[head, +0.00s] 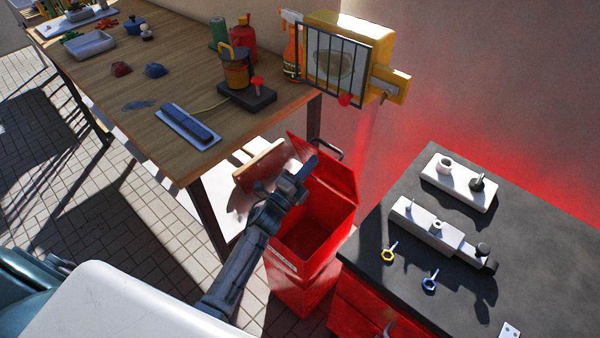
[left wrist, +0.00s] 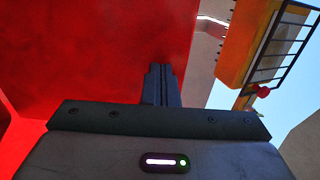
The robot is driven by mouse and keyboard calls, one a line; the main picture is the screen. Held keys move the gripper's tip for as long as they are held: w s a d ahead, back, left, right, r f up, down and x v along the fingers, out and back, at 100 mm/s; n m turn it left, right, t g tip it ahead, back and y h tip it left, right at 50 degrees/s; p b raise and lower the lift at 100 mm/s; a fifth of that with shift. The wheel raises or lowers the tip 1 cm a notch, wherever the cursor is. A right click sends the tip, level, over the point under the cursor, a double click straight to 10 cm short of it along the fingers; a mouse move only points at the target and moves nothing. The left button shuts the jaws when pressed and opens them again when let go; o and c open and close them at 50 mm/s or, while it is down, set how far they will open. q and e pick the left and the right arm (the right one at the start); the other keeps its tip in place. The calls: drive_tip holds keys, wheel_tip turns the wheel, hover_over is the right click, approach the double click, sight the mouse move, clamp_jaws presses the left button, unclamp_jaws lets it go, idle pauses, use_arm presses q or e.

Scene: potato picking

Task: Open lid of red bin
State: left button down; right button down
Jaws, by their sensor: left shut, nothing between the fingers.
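The red bin (head: 312,262) stands on the floor between the wooden table and the dark-topped cabinet. Its lid (head: 334,178) is tilted up at the back, and the dark red inside of the bin shows. My left gripper (head: 308,166) is shut and empty, above the bin's opening and in front of the lid, hiding part of it. In the left wrist view, the shut fingers (left wrist: 161,85) point at a large red surface, which seems to be the lid (left wrist: 95,60). I cannot tell whether they touch it. My right gripper is not in view.
The wooden table (head: 165,85) at the upper left holds tools and a lantern-like device (head: 237,75). A yellow barred machine (head: 335,60) is behind the bin. The dark-topped cabinet (head: 385,215) with metal fittings stands close on the right. Paved floor (head: 130,235) is open at left.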

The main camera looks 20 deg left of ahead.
sight(317, 153)
use_arm(q)
drive_tip(key=shift+w+d+r, duration=0.1)
drive_tip(key=shift+w, duration=0.2)
drive_tip(key=w+r+p, duration=0.1)
drive_tip(key=p, duration=0.2)
drive_tip(key=w+d+g+p, duration=0.1)
drive_tip(key=p, duration=0.1)
drive_tip(key=w+r+g+p, duration=0.1)
drive_tip(key=w+p, duration=0.1)
drive_tip(key=p, duration=0.1)
drive_tip(key=shift+d+r+y+p, duration=0.25)
drive_tip(key=shift+r+y+p, duration=0.1)
drive_tip(key=shift+y, duration=0.05)
drive_tip(key=x, duration=0.3)
drive_tip(key=shift+f, duration=0.35)
drive_tip(key=shift+w+r, duration=0.1)
drive_tip(key=shift+w, duration=0.1)
drive_tip(key=shift+r, duration=0.15)
